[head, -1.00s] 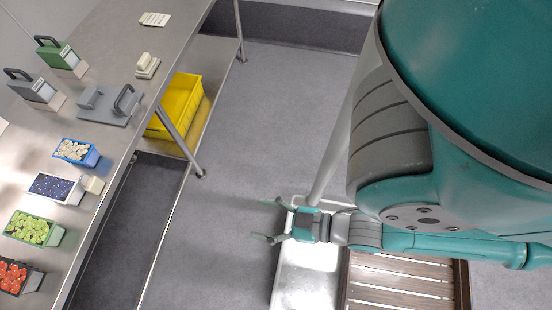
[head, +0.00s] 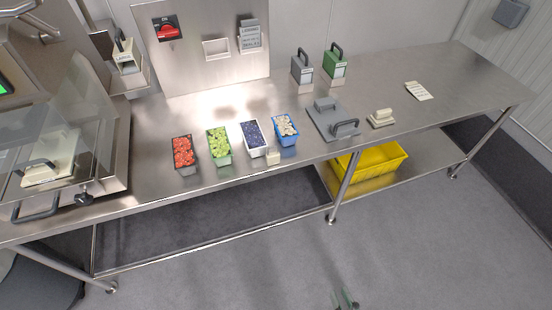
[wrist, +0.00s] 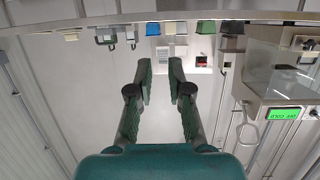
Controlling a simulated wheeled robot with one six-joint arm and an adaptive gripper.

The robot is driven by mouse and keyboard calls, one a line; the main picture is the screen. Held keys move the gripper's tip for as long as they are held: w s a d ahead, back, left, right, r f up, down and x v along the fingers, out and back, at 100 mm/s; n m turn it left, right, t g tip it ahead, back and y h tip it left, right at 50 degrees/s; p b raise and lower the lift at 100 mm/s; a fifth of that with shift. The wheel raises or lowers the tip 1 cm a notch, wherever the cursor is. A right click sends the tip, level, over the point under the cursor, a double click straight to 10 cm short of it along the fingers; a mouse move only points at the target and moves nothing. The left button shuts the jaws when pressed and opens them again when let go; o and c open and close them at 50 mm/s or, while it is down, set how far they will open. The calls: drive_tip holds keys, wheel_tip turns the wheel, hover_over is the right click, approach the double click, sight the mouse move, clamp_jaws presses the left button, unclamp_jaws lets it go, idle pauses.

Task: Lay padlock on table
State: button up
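I cannot pick out a padlock with certainty. A grey block with a dark loop handle (head: 302,70) and a green one like it (head: 335,66) stand at the back of the steel table (head: 230,185), to the right of the wall panel. A red rotary switch (head: 167,28) is on that panel; whether a lock hangs on it is too small to tell. My gripper (head: 345,300) is at the bottom edge of the head view, over the floor in front of the table. In the wrist view my gripper (wrist: 160,65) has its fingers apart with nothing between them.
Red (head: 184,152), green (head: 219,147), dark blue (head: 254,138) and white-filled (head: 286,129) bins stand mid-table. A grey plate with a handle (head: 325,128) and a pale block (head: 381,118) are to their right. A clear-hooded machine (head: 80,120) is left. The table's right end is mostly clear.

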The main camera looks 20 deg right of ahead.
drive_tip(key=f+x, duration=0.1)
drive_tip(key=x, duration=0.8)
drive_tip(key=n+t+y, duration=0.3)
drive_tip(key=y, duration=0.1)
approach(277, 148)
drive_tip(key=shift+w+a+f, duration=0.25)
drive_tip(key=shift+w, duration=1.45)
drive_tip(key=shift+w+a+f, duration=0.25)
drive_tip(key=shift+w, duration=1.45)
drive_tip(key=shift+w+a+f, duration=0.25)
drive_tip(key=shift+w, duration=1.45)
clamp_jaws()
